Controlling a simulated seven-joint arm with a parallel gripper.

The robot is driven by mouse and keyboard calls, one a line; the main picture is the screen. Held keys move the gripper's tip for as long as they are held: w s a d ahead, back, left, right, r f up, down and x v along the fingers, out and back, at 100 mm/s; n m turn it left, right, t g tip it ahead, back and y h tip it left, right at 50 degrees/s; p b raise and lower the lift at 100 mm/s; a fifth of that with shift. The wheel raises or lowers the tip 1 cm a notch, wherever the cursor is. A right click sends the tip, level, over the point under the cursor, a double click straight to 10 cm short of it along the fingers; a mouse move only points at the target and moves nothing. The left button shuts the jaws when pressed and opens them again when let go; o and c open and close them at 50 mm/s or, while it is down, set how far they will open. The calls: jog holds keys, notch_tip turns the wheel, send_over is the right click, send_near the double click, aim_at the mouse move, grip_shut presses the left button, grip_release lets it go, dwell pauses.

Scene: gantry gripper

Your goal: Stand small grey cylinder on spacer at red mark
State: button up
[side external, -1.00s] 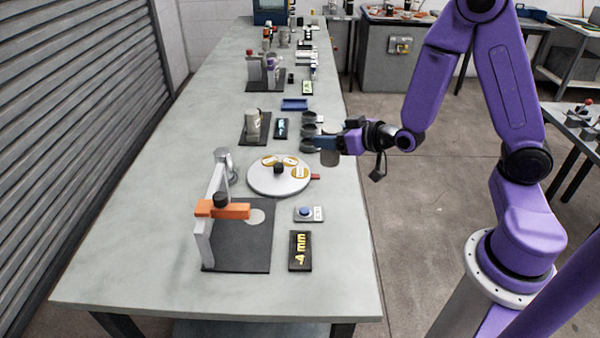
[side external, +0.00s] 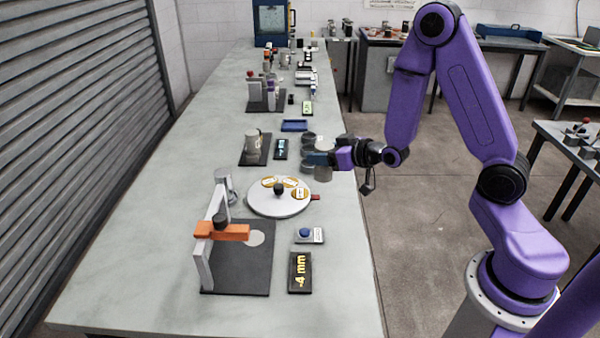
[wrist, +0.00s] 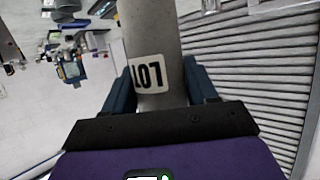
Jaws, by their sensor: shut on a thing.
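My gripper (side external: 312,159) is shut on a grey cylinder (side external: 323,174), at the right edge of the bench beyond the turntable. In the wrist view the cylinder (wrist: 153,40) stands between the blue fingers (wrist: 162,92) and carries a white label with dark characters.
Grey round pieces (side external: 308,138) stand close to my gripper. Nearer are a blue-button box (side external: 309,235), a "-4 mm" plate (side external: 300,272) and a stand with an orange arm (side external: 222,232). A mug-like grey piece (side external: 252,143) is left. The bench's left side is clear.

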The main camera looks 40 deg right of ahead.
jog(key=shift+w+d+f, duration=0.2)
jog(key=shift+w+f, duration=2.25)
jog(key=shift+f, duration=0.3)
jog(key=shift+w+d+f, duration=0.15)
jog(key=shift+w+f, duration=2.25)
jog(key=shift+f, duration=0.3)
jog(key=shift+f, duration=0.1)
jog(key=o, duration=1.4)
jog(key=shift+f, duration=0.1)
